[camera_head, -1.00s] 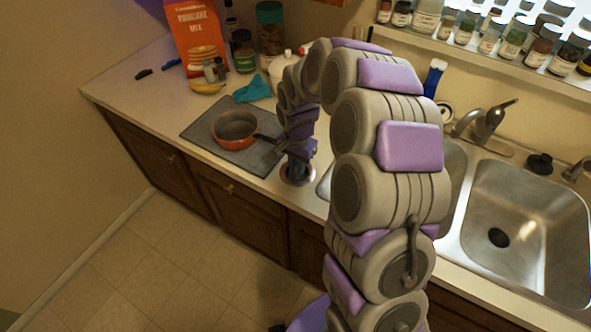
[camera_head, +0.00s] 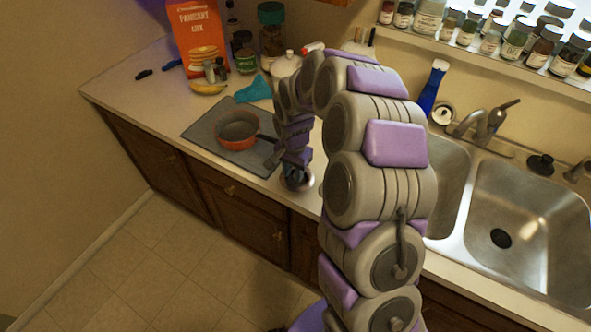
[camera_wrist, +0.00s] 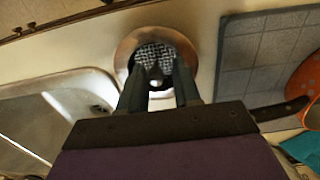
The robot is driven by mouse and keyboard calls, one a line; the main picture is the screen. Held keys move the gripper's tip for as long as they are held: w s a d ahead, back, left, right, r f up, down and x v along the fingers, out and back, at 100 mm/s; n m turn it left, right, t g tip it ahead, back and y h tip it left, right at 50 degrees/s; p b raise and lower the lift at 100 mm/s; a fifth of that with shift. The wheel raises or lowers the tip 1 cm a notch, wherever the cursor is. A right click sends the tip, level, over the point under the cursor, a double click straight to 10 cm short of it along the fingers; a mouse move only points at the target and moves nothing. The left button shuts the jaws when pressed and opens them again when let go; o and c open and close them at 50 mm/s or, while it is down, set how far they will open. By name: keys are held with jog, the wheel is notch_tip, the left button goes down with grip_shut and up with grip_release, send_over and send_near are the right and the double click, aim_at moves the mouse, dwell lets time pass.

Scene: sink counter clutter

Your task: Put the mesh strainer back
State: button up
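The mesh strainer (camera_wrist: 128,47) shows in the wrist view as a round metal rim with a dark wire mesh in its middle. In the head view its rim (camera_head: 309,183) sits at the counter's front edge, left of the sink, partly hidden by my gripper (camera_head: 294,172). In the wrist view my gripper (camera_wrist: 159,72) reaches over the strainer with its two dark fingers apart. The mesh and a small pale knob-like part show between the fingers. I cannot tell whether the fingertips touch the strainer.
A grey mat (camera_head: 205,130) with an orange pan (camera_head: 236,143) lies left of my gripper, the pan's dark handle pointing toward it. The double sink (camera_head: 519,212) is on the right. A teal cloth (camera_head: 254,90), jars and a pancake mix box (camera_head: 196,38) stand behind.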

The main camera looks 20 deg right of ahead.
aim_at(294, 179)
jog(key=shift+o, duration=0.6)
jog(key=shift+a, duration=0.1)
jog(key=shift+d, duration=0.3)
jog(key=shift+d+r, duration=0.2)
jog(key=shift+r, duration=0.1)
notch_tip(294, 179, up, 10)
jog(key=p, duration=0.2)
jog(key=s+a+r+n, duration=0.2)
jog(key=s+r+n, duration=0.1)
jog(key=s+r, duration=0.55)
jog(key=s+d+r+n+g, duration=0.1)
jog(key=s+n, duration=0.5)
jog(key=s, duration=2.1)
jog(key=shift+s+d+g, duration=0.25)
jog(key=shift+s+g, duration=0.1)
jog(key=shift+g, duration=0.05)
